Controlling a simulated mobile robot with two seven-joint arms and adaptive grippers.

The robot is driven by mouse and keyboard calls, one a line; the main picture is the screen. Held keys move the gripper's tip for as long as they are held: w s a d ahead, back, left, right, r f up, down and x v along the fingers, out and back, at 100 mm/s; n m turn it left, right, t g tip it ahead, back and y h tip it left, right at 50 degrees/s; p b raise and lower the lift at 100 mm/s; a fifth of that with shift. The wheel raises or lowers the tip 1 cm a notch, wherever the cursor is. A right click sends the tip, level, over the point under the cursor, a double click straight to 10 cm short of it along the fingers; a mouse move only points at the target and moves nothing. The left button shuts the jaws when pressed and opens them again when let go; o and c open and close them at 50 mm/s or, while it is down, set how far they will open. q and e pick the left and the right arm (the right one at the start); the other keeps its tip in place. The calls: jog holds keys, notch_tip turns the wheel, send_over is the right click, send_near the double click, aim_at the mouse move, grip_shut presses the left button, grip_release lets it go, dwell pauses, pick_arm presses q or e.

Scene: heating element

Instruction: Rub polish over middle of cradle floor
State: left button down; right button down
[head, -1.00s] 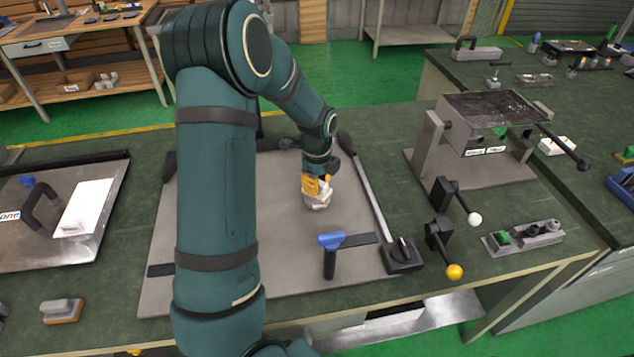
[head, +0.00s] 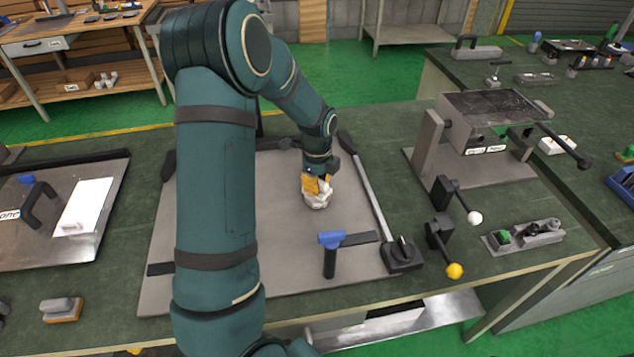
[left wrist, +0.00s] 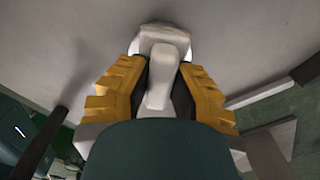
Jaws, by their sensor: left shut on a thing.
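My left gripper (head: 318,188) has yellow fingers and is shut on a pale, whitish polishing pad (head: 319,200). In the left wrist view, the gripper (left wrist: 158,95) closes around the pad's grey-white grip, and the pad's rounded white end (left wrist: 165,42) sticks out beyond the fingers. The pad is at or just above a grey plate (head: 290,235), near its middle right; I cannot tell whether it touches. The plate lies on the dark green bench, with black bars along its edges. I cannot tell whether this plate is the cradle floor. My right gripper does not show.
A blue-topped clamp (head: 330,252) stands on the plate's front right part. A long metal bar (head: 370,195) runs along its right side. Levers with a white ball (head: 474,218) and a yellow ball (head: 454,271) stand farther right, before a box on a stand (head: 490,115).

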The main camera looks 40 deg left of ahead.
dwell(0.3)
pick_arm(q)
jog(key=shift+r+p, duration=2.65)
jog(key=shift+r, duration=0.9)
